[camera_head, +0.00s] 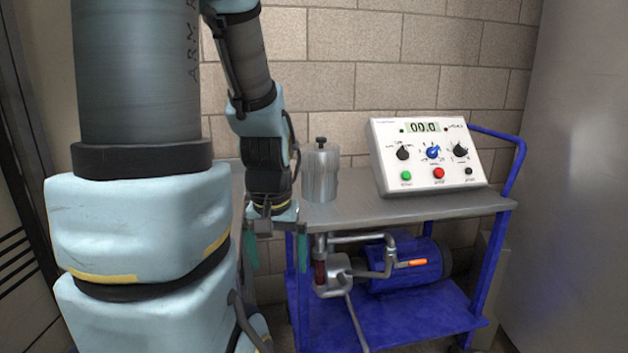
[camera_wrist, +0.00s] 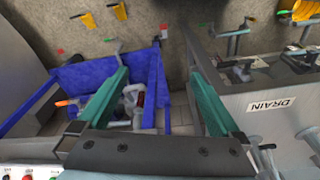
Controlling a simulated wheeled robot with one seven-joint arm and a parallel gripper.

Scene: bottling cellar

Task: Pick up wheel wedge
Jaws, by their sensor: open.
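My gripper (camera_head: 276,246) hangs with its two teal fingers pointing down, in front of the left end of a steel-topped trolley (camera_head: 405,208). The fingers are spread and nothing is between them. In the wrist view my gripper (camera_wrist: 158,70) is open above the gap between the blue trolley frame and a grey cabinet. I cannot make out a wheel wedge for certain. Two small yellow pieces, a left one (camera_wrist: 87,20) and a right one (camera_wrist: 119,11), show at the top of the wrist view, too small to identify.
On the trolley stand a steel canister (camera_head: 319,175) and a white control box (camera_head: 428,155). A blue pump motor (camera_head: 405,268) sits on its lower shelf. A grey cabinet (camera_wrist: 255,112) marked DRAIN is close at right in the wrist view. A brick wall (camera_head: 400,85) stands behind.

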